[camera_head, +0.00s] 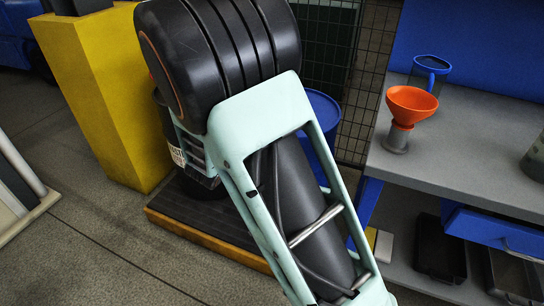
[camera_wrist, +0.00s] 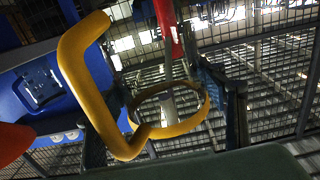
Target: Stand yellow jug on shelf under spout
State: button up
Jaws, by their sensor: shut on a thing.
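The yellow jug shows in the wrist view, with a thick yellow handle (camera_wrist: 72,62) at left and a round yellow rim (camera_wrist: 200,118) at centre. Its body is hard to make out. My gripper (camera_wrist: 170,98) has dark fingers on both sides of the jug and is shut on it. The jug and my gripper are out of sight in the head view. A grey shelf (camera_head: 475,140) stands at the right in the head view. I cannot make out a spout for certain; a red part (camera_wrist: 167,22) hangs behind the jug in the wrist view.
An orange funnel (camera_head: 412,104) and a jug with blue rim (camera_head: 431,66) stand on the shelf. Black bins (camera_head: 440,250) sit below. A yellow block (camera_head: 95,90) and a low dark platform (camera_head: 200,225) stand at left. A blue drum (camera_head: 322,108) is behind my arm.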

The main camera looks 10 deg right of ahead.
notch_tip(320, 180, down, 10)
jog(key=b, duration=0.3)
jog(key=shift+f, duration=0.1)
jog(key=o, duration=0.8)
jog(key=shift+f, duration=0.1)
jog(key=o, duration=0.4)
jog(key=shift+r, duration=0.25)
jog(key=p+v, duration=0.2)
jog(key=v, duration=1)
